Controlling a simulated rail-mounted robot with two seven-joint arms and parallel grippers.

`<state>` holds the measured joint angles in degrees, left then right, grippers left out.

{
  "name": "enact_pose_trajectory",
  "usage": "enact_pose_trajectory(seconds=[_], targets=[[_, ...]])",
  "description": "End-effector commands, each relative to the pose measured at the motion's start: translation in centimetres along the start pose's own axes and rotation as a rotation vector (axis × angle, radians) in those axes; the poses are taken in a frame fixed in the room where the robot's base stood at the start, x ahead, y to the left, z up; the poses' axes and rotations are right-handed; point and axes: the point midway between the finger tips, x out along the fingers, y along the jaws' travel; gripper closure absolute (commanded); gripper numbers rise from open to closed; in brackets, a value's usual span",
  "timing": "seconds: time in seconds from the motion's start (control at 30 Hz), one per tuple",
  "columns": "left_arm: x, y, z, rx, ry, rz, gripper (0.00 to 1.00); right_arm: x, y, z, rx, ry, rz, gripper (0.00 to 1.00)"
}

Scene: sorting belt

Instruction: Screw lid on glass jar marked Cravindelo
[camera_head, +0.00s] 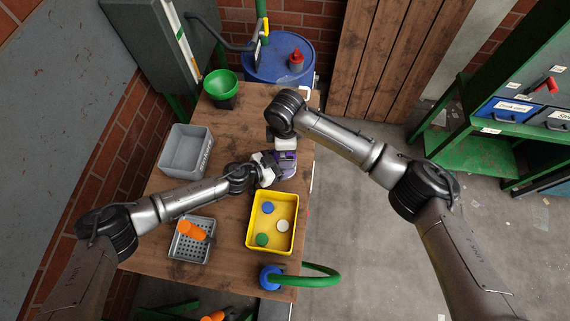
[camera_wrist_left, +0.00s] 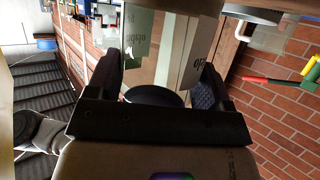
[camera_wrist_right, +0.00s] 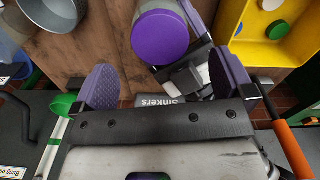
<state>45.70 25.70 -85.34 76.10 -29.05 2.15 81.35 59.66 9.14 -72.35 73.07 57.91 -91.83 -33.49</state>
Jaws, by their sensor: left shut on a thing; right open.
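The glass jar (camera_wrist_left: 148,60) is between the fingers of my left gripper (camera_head: 274,168), which is shut on it; only part of its label text shows. A purple lid (camera_wrist_right: 160,38) covers the jar's end facing the right wrist camera; I cannot tell how tightly it sits. In the head view, purple (camera_head: 285,157) shows between the two grippers above the table. My right gripper (camera_head: 287,152) is open. Its purple-padded fingers (camera_wrist_right: 163,70) are spread wide, with the purple lid ahead between them. The arms hide most of the jar in the head view.
A yellow tray (camera_head: 250,222) with blue, white and green lids stands close by. A grey bin (camera_head: 173,160), a green bowl (camera_head: 220,84) and a perforated metal basket (camera_head: 183,247) with an orange item are also on the wooden table (camera_head: 157,260).

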Motion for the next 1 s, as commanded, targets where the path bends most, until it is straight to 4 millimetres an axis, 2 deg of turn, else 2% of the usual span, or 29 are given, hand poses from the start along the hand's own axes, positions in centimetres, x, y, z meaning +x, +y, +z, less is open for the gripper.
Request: enact_pose_trajectory(seconds=[0.17,0.6,0.8,1.0], targets=[[0.0,0.0,0.0,0.0,0.0,0.0,0.92,-1.8,0.1,0.0,-0.001,0.002,0.002,0.0],[0.0,0.0,0.0,0.0,0.0,0.0,0.92,-9.5,0.0,0.0,0.0,0.001,0.003,0.0],[0.0,0.0,0.0,0.0,0.0,0.0,0.92,-11.4,0.0,0.0,0.0,0.001,0.001,0.0],[0.0,0.0,0.0,0.0,0.0,0.0,0.92,-11.9,0.0,0.0,0.0,0.001,0.0,0.0]])
